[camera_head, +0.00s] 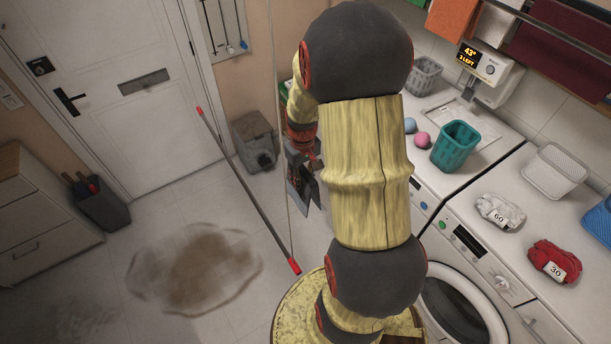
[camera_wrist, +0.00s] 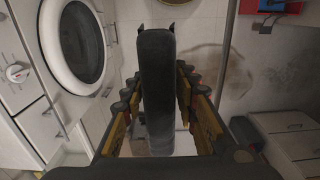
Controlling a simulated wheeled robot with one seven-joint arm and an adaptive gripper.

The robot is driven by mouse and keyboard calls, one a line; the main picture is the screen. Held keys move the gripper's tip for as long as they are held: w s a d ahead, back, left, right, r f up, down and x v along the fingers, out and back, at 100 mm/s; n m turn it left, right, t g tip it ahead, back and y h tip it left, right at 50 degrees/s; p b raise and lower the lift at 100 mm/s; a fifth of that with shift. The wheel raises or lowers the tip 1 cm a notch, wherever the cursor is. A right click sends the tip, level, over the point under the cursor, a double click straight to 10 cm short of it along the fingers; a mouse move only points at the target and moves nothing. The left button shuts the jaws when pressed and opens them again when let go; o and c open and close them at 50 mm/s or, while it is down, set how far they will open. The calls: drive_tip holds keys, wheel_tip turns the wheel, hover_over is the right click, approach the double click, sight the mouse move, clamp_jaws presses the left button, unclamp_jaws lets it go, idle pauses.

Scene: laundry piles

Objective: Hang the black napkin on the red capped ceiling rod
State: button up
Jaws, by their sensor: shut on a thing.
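A black napkin (camera_wrist: 157,95) shows in the wrist view as a long dark strip between the fingers of my gripper (camera_wrist: 158,74), which is shut on it. In the head view my gripper (camera_head: 303,178) is left of my arm's thick yellow link, which hides part of it. The dark rod (camera_head: 243,184) with red caps at both ends runs slantwise from upper left to lower right, left of my gripper. The rod and my gripper look apart. A thin pale cord runs down near the rod's lower end. I cannot tell the napkin from the dark gripper parts there.
A washing machine (camera_head: 466,265) stands at the right, with a teal basket (camera_head: 455,146) and rolled socks on the machine tops. A white door (camera_head: 110,75) and a drawer cabinet (camera_head: 40,215) are at the left.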

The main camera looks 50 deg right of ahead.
hover_over(268, 222)
drive_tip(key=shift+f+b, duration=5.5)
drive_tip(key=shift+f, duration=2.55)
drive_tip(key=o, duration=1.2)
drive_tip(key=shift+o, duration=0.2)
drive_tip(key=shift+r, duration=0.1)
wheel_tip(268, 222, up, 12)
